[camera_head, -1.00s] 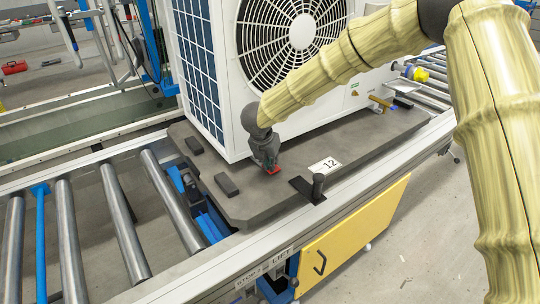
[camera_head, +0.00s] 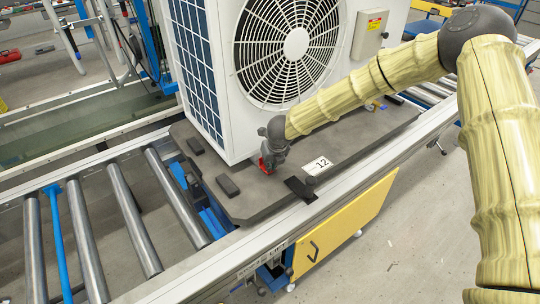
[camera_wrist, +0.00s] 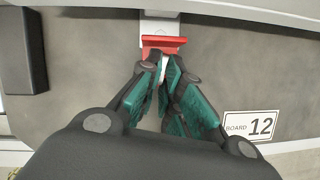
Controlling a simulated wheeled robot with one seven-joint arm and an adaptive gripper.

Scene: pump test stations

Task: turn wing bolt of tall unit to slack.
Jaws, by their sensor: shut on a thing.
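The tall unit (camera_head: 212,80) is a white cabinet with a round fan grille, standing on a dark grey board. The wing bolt (camera_wrist: 163,43) shows as a red winged piece at the unit's foot, above a light metal bracket. It also shows in the head view as a small red patch (camera_head: 266,161), partly covered by my gripper. My gripper (camera_wrist: 164,67), with green-lined dark fingers, is shut on the wing bolt near the unit's front lower corner. The fingers hide part of the bolt, so its exact angle is hard to tell.
The board (camera_head: 240,205) carries a "12" label (camera_head: 318,166) and dark blocks (camera_head: 228,185).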

